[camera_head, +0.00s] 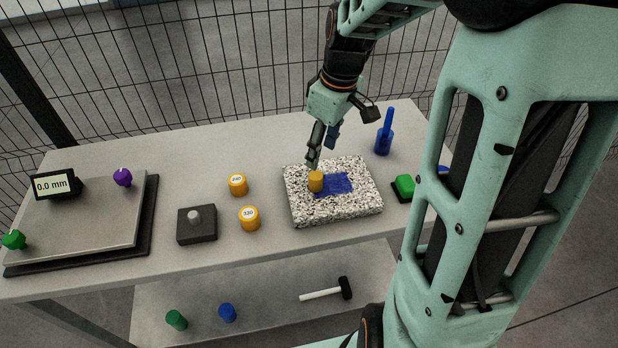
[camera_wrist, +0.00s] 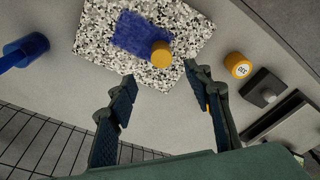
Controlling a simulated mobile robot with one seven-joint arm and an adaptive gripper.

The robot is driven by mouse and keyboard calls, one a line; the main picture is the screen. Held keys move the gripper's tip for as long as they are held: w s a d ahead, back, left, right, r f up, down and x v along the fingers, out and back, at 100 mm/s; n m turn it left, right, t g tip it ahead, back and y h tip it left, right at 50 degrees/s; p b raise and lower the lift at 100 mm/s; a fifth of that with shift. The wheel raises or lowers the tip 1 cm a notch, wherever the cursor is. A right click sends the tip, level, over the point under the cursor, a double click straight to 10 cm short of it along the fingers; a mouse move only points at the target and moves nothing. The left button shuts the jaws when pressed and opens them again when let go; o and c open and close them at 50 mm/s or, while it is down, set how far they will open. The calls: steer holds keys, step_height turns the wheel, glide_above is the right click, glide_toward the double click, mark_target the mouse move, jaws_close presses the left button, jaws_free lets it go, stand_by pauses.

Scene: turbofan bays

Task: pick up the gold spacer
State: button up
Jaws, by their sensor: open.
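The gold spacer (camera_head: 315,181) is a small gold cylinder standing on the speckled granite plate (camera_head: 300,210), at the left edge of its blue patch (camera_head: 336,185) in the head view. In the wrist view the spacer (camera_wrist: 161,54) is beyond the fingertips, between their lines and apart from them. My gripper (camera_head: 313,158) is just above and behind the spacer in the head view. In the wrist view my gripper (camera_wrist: 160,82) has its fingers spread wide with nothing between them.
Two labelled orange cylinders (camera_head: 249,218) (camera_head: 237,184) and a dark block with a grey knob (camera_head: 197,225) stand left of the plate. A blue holder (camera_head: 383,142) stands behind right, a green block (camera_head: 404,186) at right. A gauge plate (camera_head: 80,222) lies far left. Wire mesh backs the bench.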

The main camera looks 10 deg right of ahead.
mark_target(316, 175)
steer(key=f, duration=0.6)
steer(key=a+f+p, duration=0.1)
steer(key=f, duration=0.3)
steer(key=shift+w, duration=0.35)
steer(key=shift+r, duration=0.1)
jaws_close()
